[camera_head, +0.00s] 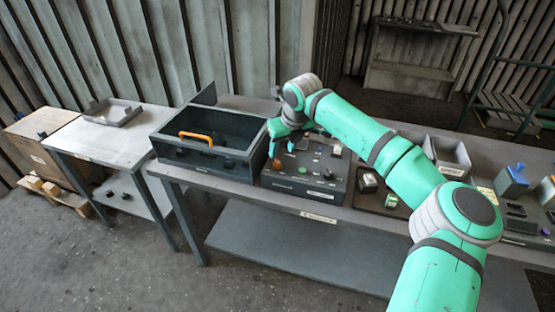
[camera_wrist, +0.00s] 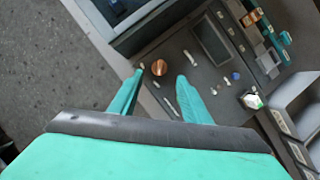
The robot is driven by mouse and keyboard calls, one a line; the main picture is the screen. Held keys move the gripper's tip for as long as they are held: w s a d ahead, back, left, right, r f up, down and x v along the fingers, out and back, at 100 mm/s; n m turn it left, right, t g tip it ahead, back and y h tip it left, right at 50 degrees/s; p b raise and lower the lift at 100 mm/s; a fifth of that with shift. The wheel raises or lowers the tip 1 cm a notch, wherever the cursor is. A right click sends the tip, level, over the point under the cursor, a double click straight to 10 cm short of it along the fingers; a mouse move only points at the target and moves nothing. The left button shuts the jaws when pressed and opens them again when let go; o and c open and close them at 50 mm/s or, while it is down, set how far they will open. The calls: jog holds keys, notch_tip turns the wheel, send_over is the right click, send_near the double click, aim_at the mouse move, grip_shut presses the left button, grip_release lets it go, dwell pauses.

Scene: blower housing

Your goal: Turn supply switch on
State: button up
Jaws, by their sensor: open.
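The dark control panel (camera_head: 300,184) stands on the long bench, with several small knobs and switches on its top. It also shows in the wrist view (camera_wrist: 203,75). I cannot tell which control is the supply switch. My gripper (camera_head: 281,150) is over the panel's left back part, pointing down. In the wrist view my gripper (camera_wrist: 160,75) is open and empty. A round copper-orange knob (camera_wrist: 159,67) appears between its fingertips; whether they touch it is unclear. Small pale levers and a blue button (camera_wrist: 235,76) lie to the right of the fingers.
A dark open housing (camera_head: 205,172) with an orange handle (camera_head: 196,137) stands left of the panel. Grey bins (camera_head: 451,155) and small parts are to the right. A side table (camera_head: 110,140) holds a tray (camera_head: 112,112). My arm crosses over the bench's right half.

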aim_at(277, 161)
jog(key=x, duration=0.7)
jog(key=shift+w+f, duration=0.1)
jog(key=shift+f, duration=0.15)
jog(key=c, duration=1)
jog(key=shift+a, duration=0.15)
